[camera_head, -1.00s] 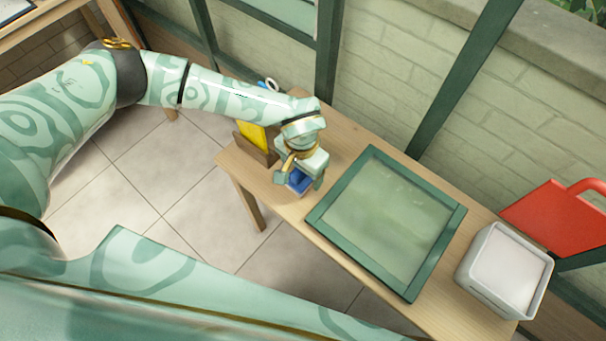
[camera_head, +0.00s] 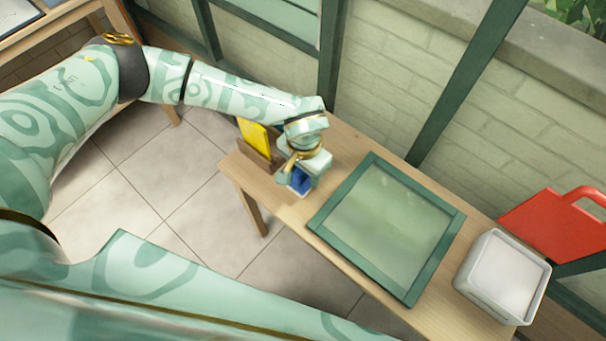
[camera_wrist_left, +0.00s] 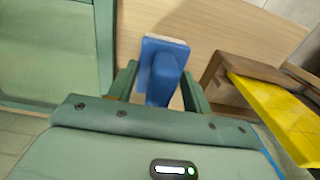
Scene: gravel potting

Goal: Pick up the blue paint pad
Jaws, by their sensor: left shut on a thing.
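The blue paint pad (camera_head: 299,181) is at the left end of the wooden table, mostly hidden under my left gripper (camera_head: 298,182) in the head view. In the left wrist view the blue paint pad (camera_wrist_left: 163,72) shows a blue handle and a flat blue head with a pale edge. My left gripper (camera_wrist_left: 160,85) is shut on the handle, one green finger at each side. I cannot tell whether the pad touches the table. My right gripper is not in view.
A green-framed glass panel (camera_head: 318,222) lies on the table (camera_head: 262,188) right of the pad. A wooden holder with a yellow item (camera_head: 255,138) stands close to the left. A white-filled grey container (camera_head: 487,291) and a red item (camera_head: 553,228) are at the right.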

